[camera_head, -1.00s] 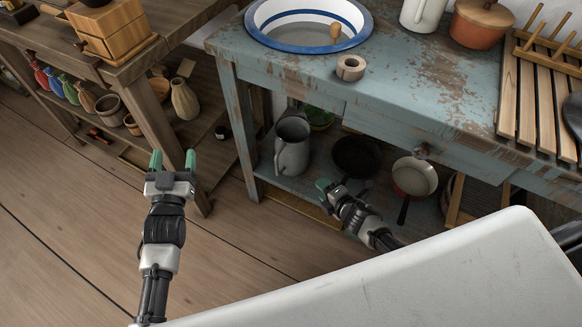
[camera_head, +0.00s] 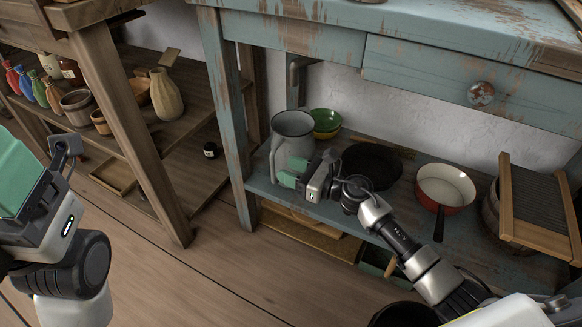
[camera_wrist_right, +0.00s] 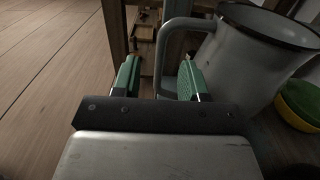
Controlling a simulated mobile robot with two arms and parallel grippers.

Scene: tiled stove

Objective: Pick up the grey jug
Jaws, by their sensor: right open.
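The grey jug (camera_head: 294,128) stands upright on the lower shelf of the blue table, with its dark-rimmed mouth up and its handle toward the left. My right gripper (camera_head: 290,172) is open at the jug's front, low by the handle side. In the right wrist view, the jug (camera_wrist_right: 240,62) is at the right. Its handle (camera_wrist_right: 167,42) shows between the two green fingers of my right gripper (camera_wrist_right: 159,76), nearer the right finger; I cannot tell whether they touch. My left gripper (camera_head: 28,180) is large and cut off at the left edge, away from the jug.
Green and yellow bowls (camera_head: 325,122) are behind the jug. A dark pan (camera_head: 372,163) and a red-and-white pan (camera_head: 446,187) stand to its right, near a washboard (camera_head: 538,208). The table leg (camera_head: 226,120) is left of the jug, the tabletop above.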

